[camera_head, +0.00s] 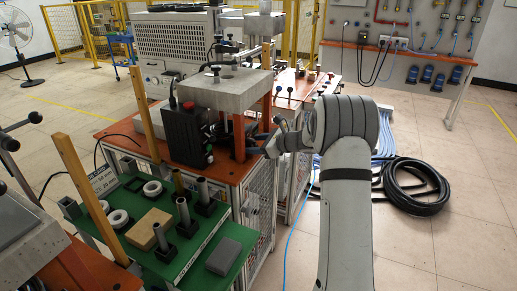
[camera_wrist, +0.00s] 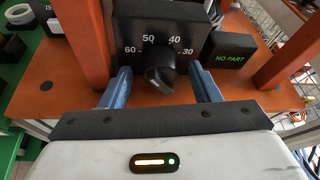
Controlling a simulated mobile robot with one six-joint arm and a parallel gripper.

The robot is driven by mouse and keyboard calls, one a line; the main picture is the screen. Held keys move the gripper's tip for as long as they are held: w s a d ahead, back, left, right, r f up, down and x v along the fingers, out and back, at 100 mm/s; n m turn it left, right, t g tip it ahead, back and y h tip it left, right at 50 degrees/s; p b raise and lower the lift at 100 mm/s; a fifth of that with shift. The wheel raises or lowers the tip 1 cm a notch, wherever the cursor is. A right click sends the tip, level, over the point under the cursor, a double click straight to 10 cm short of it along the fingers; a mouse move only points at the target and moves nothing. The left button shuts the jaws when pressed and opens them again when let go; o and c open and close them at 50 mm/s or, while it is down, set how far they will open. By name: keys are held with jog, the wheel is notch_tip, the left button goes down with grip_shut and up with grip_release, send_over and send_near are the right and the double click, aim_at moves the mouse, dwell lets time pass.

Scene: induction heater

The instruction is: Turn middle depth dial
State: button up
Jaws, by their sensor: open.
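The depth dial is a dark knob (camera_wrist: 159,78) on the front of a black box (camera_wrist: 178,22) in the wrist view. White marks 60, 50, 40 and 30 run around it; I cannot tell exactly which mark it points to. My gripper (camera_wrist: 159,70) is open, with one blue finger left of the knob and one right of it. A gap shows on both sides, and neither finger visibly touches the knob. In the head view my gripper (camera_head: 267,143) is at the orange-framed station, and the dial is hidden there.
A small black display reading NO PART (camera_wrist: 230,50) stands right of the dial. Orange posts (camera_wrist: 88,40) rise on both sides over the orange tabletop (camera_wrist: 45,75). In the head view a black control box (camera_head: 186,136) stands left of my gripper, near a green parts tray (camera_head: 150,262).

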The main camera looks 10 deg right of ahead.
jog(key=m+p, duration=0.1)
jog(key=p, duration=0.3)
jog(key=m+g+y+p, duration=0.1)
jog(key=p, duration=0.3)
jog(key=shift+w+d+r+m+g, duration=0.1)
jog(key=shift+w+r+m+g, duration=0.05)
jog(key=shift+r+m+g, duration=0.2)
jog(key=b+v, duration=0.1)
jog(key=v, duration=0.7)
jog(key=s+a+r+n+g+h, duration=0.1)
jog(key=s+a+r+n+g, duration=0.1)
jog(key=s, duration=0.6)
jog(key=s+a+r+n+g+h, duration=0.2)
jog(key=s+a+r+n, duration=0.2)
jog(key=s+a+n, duration=0.2)
jog(key=s+a+r+n+g+h, duration=0.2)
jog(key=s+a+n, duration=0.2)
jog(key=s+n, duration=0.4)
jog(key=shift+s+r, duration=0.4)
jog(key=shift+s, duration=0.6)
